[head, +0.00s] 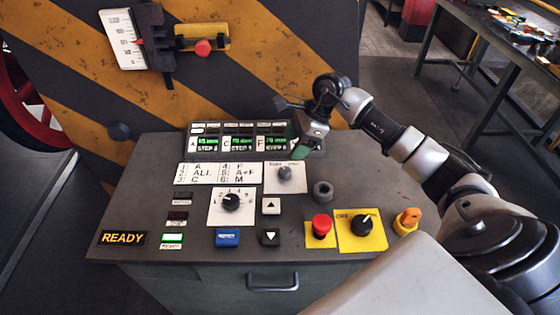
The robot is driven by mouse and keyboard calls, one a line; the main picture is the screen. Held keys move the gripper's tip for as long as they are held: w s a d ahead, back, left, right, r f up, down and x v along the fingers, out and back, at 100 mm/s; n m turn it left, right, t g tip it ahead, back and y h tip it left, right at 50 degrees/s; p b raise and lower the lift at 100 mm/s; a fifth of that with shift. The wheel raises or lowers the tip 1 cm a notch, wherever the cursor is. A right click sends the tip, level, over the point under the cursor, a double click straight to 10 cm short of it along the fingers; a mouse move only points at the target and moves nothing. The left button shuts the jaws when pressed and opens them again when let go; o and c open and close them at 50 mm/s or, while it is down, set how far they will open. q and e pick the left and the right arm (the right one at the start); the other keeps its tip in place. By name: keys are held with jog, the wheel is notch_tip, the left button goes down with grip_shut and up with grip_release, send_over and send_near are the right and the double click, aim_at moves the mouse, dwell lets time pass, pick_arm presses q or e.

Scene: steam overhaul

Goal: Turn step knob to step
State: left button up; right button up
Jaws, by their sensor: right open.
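The grey step knob (285,173) stands on a white plate (271,186) in the upper right part of the console panel. Small lettering runs along the top of the plate; it is too small to read surely, and the knob's pointing direction cannot be made out. My right gripper (303,140) is just above and behind the knob, over the right end of the display row. It is open, and its green-tipped part hangs close to the plate's top edge, apart from the knob. My left gripper is not in view.
A dark ring-like part (322,191), a red button (321,225), a black OFF switch (362,225) and an orange knob (408,219) lie to the right. A striped wall (90,95) rises behind.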

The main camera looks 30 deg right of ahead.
aim_at(285, 170)
jog(key=shift+h, duration=0.4)
jog(key=p+x, duration=0.1)
jog(key=x, duration=0.1)
jog(key=d+p+x, duration=0.1)
jog(key=x, duration=0.5)
jog(key=shift+s+d+f+p, duration=0.25)
jog(key=shift+f+p, duration=0.15)
jog(key=shift+f, duration=0.1)
jog(key=shift+a+f, duration=0.2)
jog(key=shift+f, duration=0.4)
jog(key=c, duration=0.9)
